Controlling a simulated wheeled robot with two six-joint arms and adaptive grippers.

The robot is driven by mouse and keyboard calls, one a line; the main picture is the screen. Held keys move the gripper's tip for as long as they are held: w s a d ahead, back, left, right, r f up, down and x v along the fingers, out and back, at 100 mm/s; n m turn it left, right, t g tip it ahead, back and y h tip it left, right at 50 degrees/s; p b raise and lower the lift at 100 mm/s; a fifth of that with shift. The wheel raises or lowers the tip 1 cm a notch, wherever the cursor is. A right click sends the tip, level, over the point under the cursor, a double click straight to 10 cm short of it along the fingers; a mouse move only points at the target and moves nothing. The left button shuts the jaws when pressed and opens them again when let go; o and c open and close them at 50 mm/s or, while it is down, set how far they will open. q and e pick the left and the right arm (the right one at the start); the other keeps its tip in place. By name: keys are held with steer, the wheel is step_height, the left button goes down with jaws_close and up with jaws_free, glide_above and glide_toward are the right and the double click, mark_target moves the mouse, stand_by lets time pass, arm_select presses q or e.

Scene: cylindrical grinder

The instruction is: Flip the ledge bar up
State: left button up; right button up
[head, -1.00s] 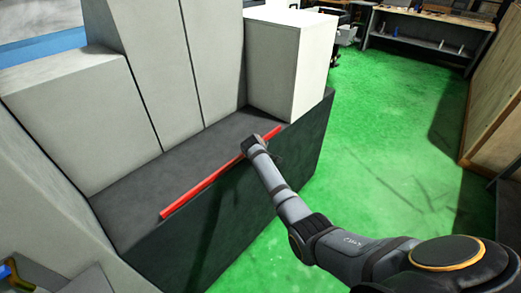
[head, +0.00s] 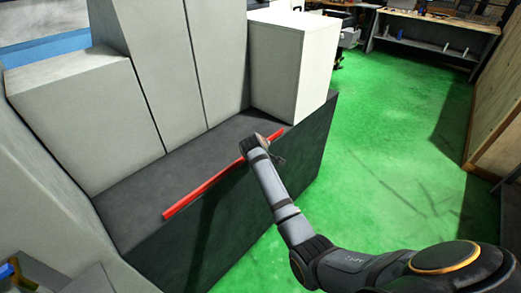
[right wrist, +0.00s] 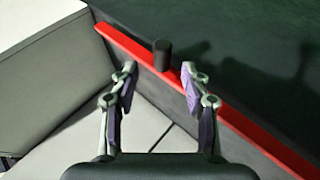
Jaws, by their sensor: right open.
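The red ledge bar (head: 210,183) lies along the upper front edge of the dark machine base (head: 235,205). In the right wrist view the bar (right wrist: 235,118) runs diagonally from upper left to lower right, with a short dark peg (right wrist: 162,55) standing at it. My right gripper (right wrist: 158,72) is open, its two fingertips apart over the bar, either side of the peg and a little short of it. I cannot tell whether they touch the bar. In the head view my right wrist (head: 255,148) covers part of the bar near its far end and hides the fingers. My left gripper is not in view.
Tall grey machine housings (head: 175,65) stand behind the ledge, and a white block (head: 292,65) stands at its far end. Green floor (head: 400,150) is open to the right. A workbench (head: 435,35) stands at the back.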

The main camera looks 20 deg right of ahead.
steer(key=v, duration=0.5)
steer(key=shift+s+a+r, duration=0.15)
steer(key=shift+r, duration=0.1)
steer(key=s+a+f+g+y, duration=0.1)
steer(key=s+f, duration=0.4)
steer(key=f, duration=0.6)
steer(key=s+a+f+g+y, duration=0.1)
steer(key=s+f, duration=0.3)
steer(key=f, duration=0.7)
steer(key=s+f+g+y, duration=0.1)
steer(key=s+f, duration=0.4)
steer(key=f, duration=0.5)
steer(key=s+f+m+g+y, duration=0.1)
steer(key=s+f+m+g, duration=0.15)
steer(key=s+f, duration=1.35)
steer(key=s+d+f+m, duration=0.1)
steer(key=s+f, duration=0.1)
steer(key=s, duration=0.9)
steer(key=s+d+f+m, duration=0.1)
steer(key=s+f+m, duration=0.1)
steer(key=s, duration=1)
steer(key=shift+d+g, duration=0.2)
steer(key=shift+g, duration=0.25)
steer(key=shift+s+f+m, duration=0.1)
steer(key=shift+f+m, duration=0.05)
steer(key=shift+m, duration=0.1)
